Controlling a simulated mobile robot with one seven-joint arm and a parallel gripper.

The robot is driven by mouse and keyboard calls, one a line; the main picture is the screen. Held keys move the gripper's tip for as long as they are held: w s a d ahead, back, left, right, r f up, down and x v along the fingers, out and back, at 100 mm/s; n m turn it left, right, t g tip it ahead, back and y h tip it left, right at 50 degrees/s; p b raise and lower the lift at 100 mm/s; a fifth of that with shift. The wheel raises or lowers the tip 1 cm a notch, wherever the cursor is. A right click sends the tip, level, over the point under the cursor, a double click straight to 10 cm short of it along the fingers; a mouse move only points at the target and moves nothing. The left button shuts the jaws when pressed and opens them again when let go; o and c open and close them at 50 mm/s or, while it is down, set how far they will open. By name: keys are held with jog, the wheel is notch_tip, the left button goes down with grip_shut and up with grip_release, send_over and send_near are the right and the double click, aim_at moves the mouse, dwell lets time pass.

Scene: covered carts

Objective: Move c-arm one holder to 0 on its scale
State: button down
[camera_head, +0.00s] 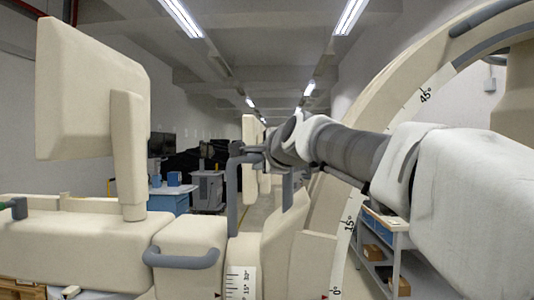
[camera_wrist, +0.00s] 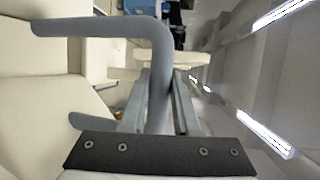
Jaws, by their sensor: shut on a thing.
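The cream c-arm holder (camera_head: 285,245) stands in the lower middle of the head view. A grey bent bar handle (camera_head: 232,190) rises from it. In the wrist view this handle (camera_wrist: 158,75) passes between the two fingers of my gripper (camera_wrist: 162,85), which is shut on it. In the head view my gripper (camera_head: 257,155) is at the handle's top and partly hidden by my arm. The curved c-arm scale (camera_head: 347,235) reads 45°, 15° and 0°, with a red mark near 0° at the bottom edge. A small white scale (camera_head: 241,283) shows 15° and 30°; its lower end is cut off.
A cream upright panel (camera_head: 90,95) stands on the left. A second grey handle (camera_head: 182,257) sticks out of the cream block beside the holder. A shelved cart (camera_head: 385,245) stands behind the arc at right. An aisle runs back through the middle.

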jog(key=shift+w+d+r, duration=0.15)
jog(key=shift+w+r, duration=0.05)
jog(key=shift+w, duration=0.25)
jog(key=c, duration=0.7)
grip_release()
jog(key=shift+w, duration=0.1)
jog(key=shift+o, duration=0.2)
jog(key=shift+f, duration=0.1)
jog(key=b+v, duration=0.1)
jog(key=v, duration=1.6)
jog(key=shift+s, duration=0.25)
jog(key=s+d+f+n+g+h, duration=0.2)
jog(key=s+f+n, duration=0.3)
jog(key=f, duration=0.7)
jog(key=s+d+f+n+g+h, duration=0.2)
jog(key=s+d+f+n+g, duration=0.2)
jog(key=f, duration=0.9)
jog(key=s+d+f+n+g+h, duration=0.1)
jog(key=s+d+f+n+g, duration=0.2)
jog(key=s+f, duration=0.6)
notch_tip(320, 180, down, 4)
jog(key=d+n, duration=0.1)
jog(key=n, duration=0.1)
jog(key=shift+s+d+n+h, duration=0.2)
jog(key=shift+d+n+h, duration=0.1)
jog(key=shift+h, duration=0.1)
